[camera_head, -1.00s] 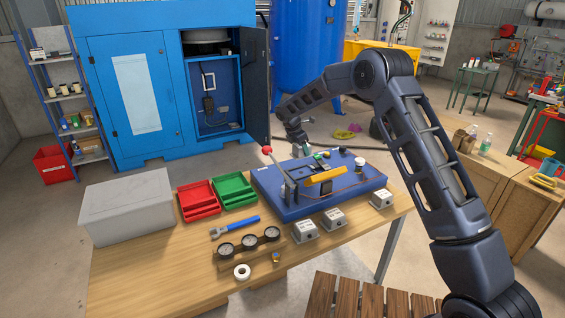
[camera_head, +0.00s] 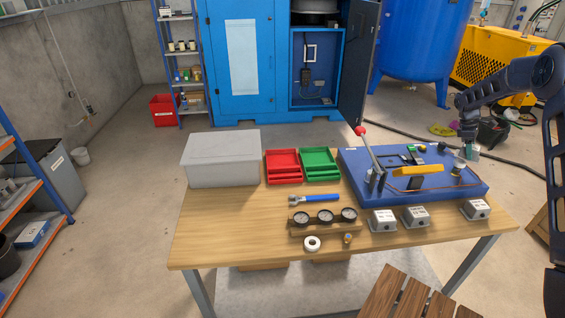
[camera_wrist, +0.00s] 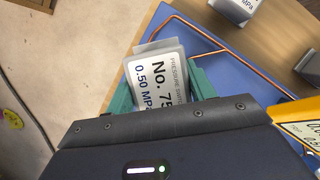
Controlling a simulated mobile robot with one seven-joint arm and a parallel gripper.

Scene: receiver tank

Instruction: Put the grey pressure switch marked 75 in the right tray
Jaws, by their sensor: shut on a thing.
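The grey pressure switch (camera_wrist: 156,84) shows a label reading No. 75 and 0.50 MPa in the wrist view. My gripper (camera_wrist: 160,92) is shut on it, with a teal finger on either side. In the head view my gripper (camera_head: 470,150) is at the right, over the back right part of the blue board; the switch is too small there to make out clearly. The right tray is the green tray (camera_head: 321,165), in the middle of the table, well left of my gripper. The red tray (camera_head: 283,166) is beside it on the left.
The blue board (camera_head: 350,160) carries an upright red-knobbed lever (camera_head: 368,150) and a yellow handle (camera_head: 418,170) between my gripper and the trays. Three grey boxes (camera_head: 383,220) stand along its front. A grey bin (camera_head: 220,160), a blue-handled tool (camera_head: 316,198) and a gauge rack (camera_head: 323,222) are nearby.

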